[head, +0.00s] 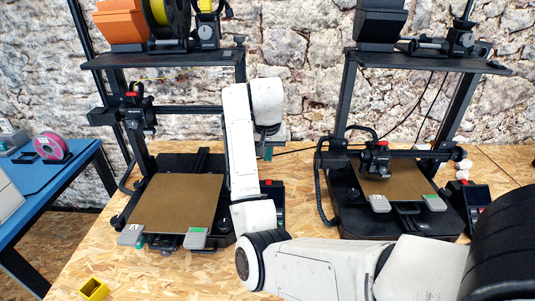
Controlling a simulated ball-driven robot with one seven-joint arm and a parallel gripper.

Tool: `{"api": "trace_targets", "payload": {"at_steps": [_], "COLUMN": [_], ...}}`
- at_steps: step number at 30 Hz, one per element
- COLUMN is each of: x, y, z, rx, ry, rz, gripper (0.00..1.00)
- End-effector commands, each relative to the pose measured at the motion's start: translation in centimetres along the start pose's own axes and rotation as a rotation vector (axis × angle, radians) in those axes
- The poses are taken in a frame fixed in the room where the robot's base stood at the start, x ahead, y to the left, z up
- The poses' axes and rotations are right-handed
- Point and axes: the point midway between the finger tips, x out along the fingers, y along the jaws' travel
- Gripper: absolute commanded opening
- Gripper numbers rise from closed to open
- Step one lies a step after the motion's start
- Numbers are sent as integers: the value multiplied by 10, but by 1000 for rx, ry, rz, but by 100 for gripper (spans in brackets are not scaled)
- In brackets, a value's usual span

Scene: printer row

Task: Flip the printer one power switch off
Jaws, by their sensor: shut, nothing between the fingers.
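Two black 3D printers stand on the wooden bench in the head view; I cannot read which is printer one. The left printer (180,205) has a tan bed, and my arm covers part of its right side. The right printer (395,190) has a similar tan bed. I cannot make out a power switch on either one. My gripper (267,154) points down beside the right upright of the left printer, above and behind its small control box (278,198). It is small in view, shut and empty. I cannot tell whether it touches anything.
A yellow open box (93,289) sits at the bench's front left. A blue table (68,178) with a pink spool (50,146) stands at far left. A stone wall (310,60) is behind the printers. Bare bench (120,272) shows in front of the left printer.

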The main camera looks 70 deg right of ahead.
Motion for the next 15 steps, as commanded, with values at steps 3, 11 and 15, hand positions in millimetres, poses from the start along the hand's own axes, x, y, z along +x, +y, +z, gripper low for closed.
{"api": "trace_targets", "payload": {"at_steps": [3, 11, 15], "x": [25, 68, 81], "y": [0, 0, 0], "z": [1, 6, 10], "rx": [-1, -2, -1], "ry": [-4, -2, -1], "rz": [2, 1, 0], "gripper": [0, 0, 0]}}
